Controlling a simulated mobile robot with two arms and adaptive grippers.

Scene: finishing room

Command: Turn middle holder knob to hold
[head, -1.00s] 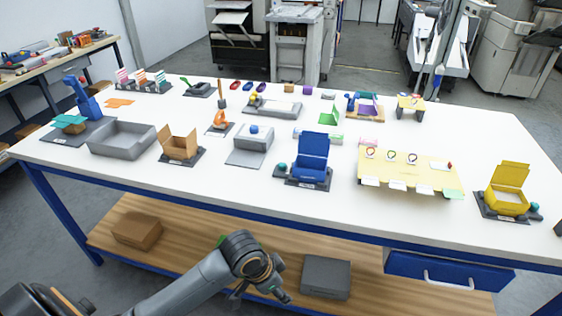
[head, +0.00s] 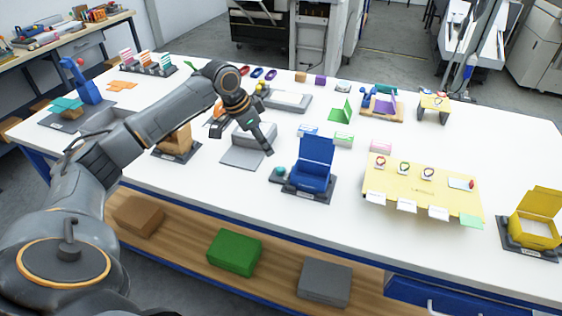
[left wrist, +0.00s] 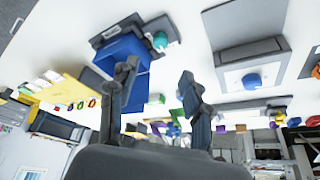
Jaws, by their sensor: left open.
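The middle holder (head: 303,190) is a dark base carrying an open blue box (head: 316,165). Its round teal knob (head: 280,171) is at the base's left side. In the left wrist view the blue box (left wrist: 128,52) and the teal knob (left wrist: 160,40) show beyond the fingers. My left gripper (head: 267,150) is above the table, behind and left of the teal knob, apart from it. Its two fingers are spread and empty in the left wrist view (left wrist: 158,85). My right gripper is in neither view.
A grey device (head: 243,158) is beneath my left gripper; its blue knob (left wrist: 251,80) shows in the left wrist view. A brown box (head: 175,143) is partly behind my arm. A yellow board (head: 410,186) and yellow box holder (head: 533,232) are to the right.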

